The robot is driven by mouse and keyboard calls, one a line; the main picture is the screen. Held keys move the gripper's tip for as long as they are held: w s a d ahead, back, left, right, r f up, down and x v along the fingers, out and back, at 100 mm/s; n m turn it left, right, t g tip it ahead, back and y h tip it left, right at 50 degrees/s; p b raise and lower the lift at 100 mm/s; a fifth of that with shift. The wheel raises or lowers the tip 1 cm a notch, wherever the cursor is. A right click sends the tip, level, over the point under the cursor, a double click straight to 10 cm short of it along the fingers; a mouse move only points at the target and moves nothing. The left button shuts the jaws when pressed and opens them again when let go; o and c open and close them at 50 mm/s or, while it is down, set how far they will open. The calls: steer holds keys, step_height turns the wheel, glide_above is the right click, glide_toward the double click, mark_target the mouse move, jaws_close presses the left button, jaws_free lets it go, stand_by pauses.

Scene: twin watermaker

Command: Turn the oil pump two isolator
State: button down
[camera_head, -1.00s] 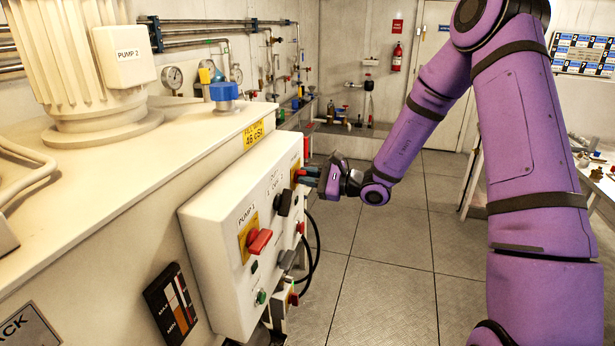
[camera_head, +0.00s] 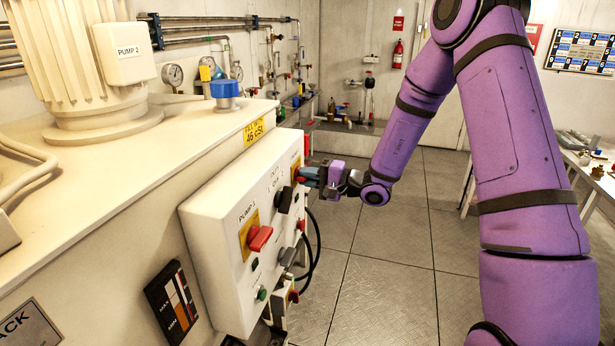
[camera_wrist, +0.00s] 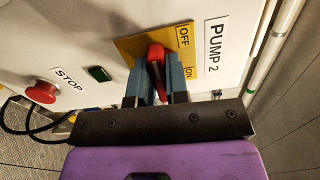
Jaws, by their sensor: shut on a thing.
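The pump two isolator is a red handle (camera_wrist: 156,56) on a yellow plate (camera_wrist: 128,46) marked OFF and ON, beside a PUMP 2 label. My gripper (camera_wrist: 158,72) is shut on the red handle, with one blue-grey finger on each side. The wrist view sees the panel turned, with the handle running roughly up and down in the picture. In the head view, my gripper (camera_head: 304,174) is at the far end of the white control box (camera_head: 215,220). The yellow plate (camera_head: 295,168) partly shows there, and the handle is mostly hidden by the fingers.
The PUMP 1 isolator (camera_head: 260,238), also red on yellow, is nearer on the same box. Black knobs (camera_head: 285,200) lie between. The wrist view shows a red STOP button (camera_wrist: 40,91) and a green button (camera_wrist: 98,73). Black cables (camera_head: 316,250) hang beside the box. Open floor lies right.

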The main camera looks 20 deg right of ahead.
steer(key=shift+f+n, duration=0.1)
steer(key=shift+n, duration=0.4)
steer(key=c, duration=1.1)
jaws_free()
steer(key=v, duration=1)
steer(key=shift+s+d, duration=0.2)
steer(key=shift+d, duration=0.15)
